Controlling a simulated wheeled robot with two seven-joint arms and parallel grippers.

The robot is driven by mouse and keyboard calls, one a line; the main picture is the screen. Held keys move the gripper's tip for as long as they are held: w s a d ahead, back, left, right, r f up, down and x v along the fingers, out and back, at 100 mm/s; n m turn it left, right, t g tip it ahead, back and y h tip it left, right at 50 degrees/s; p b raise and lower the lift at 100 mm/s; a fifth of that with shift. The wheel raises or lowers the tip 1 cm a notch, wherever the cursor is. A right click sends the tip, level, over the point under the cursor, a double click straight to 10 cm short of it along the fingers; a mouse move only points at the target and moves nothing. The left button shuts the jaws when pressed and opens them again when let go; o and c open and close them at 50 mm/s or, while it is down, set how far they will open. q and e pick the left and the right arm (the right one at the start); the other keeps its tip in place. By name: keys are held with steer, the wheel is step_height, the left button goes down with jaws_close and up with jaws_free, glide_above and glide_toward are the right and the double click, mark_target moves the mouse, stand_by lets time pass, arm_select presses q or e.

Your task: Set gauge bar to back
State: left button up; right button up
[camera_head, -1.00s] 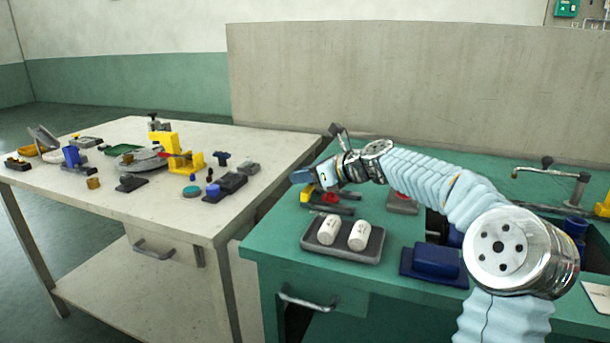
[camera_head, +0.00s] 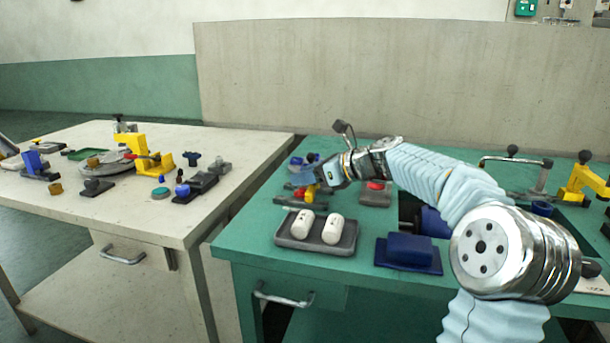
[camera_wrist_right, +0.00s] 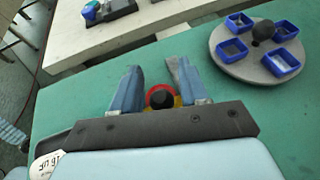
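A small yellow fixture (camera_head: 311,193) on a dark base stands on the green bench, partly hidden by my right gripper. I take it for the gauge, but its bar is not clear in the head view. In the right wrist view a round black knob with a red ring (camera_wrist_right: 160,97) sits over yellow, between my fingers. My right gripper (camera_head: 304,179) is at the fixture. In the wrist view its blue fingers (camera_wrist_right: 154,68) are spread on both sides of the knob; whether they touch it I cannot tell. My left gripper is out of view.
A grey turntable (camera_wrist_right: 242,66) with blue bins is close by the right gripper. A grey tray (camera_head: 316,240) with two white cylinders and a blue block (camera_head: 408,250) are nearer. A red button box (camera_head: 375,194) is to the right. A pale table stands left.

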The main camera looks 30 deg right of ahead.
steer(key=shift+o, duration=0.3)
steer(key=shift+r, duration=0.1)
steer(key=shift+r, duration=0.4)
steer(key=r, duration=0.1)
steer(key=r+p, duration=0.1)
steer(key=r, duration=0.1)
steer(key=shift+s+a, duration=0.2)
steer(key=s+a+r, duration=0.7)
steer(key=s+r, duration=0.2)
steer(key=s, duration=0.2)
steer(key=shift+a, duration=0.4)
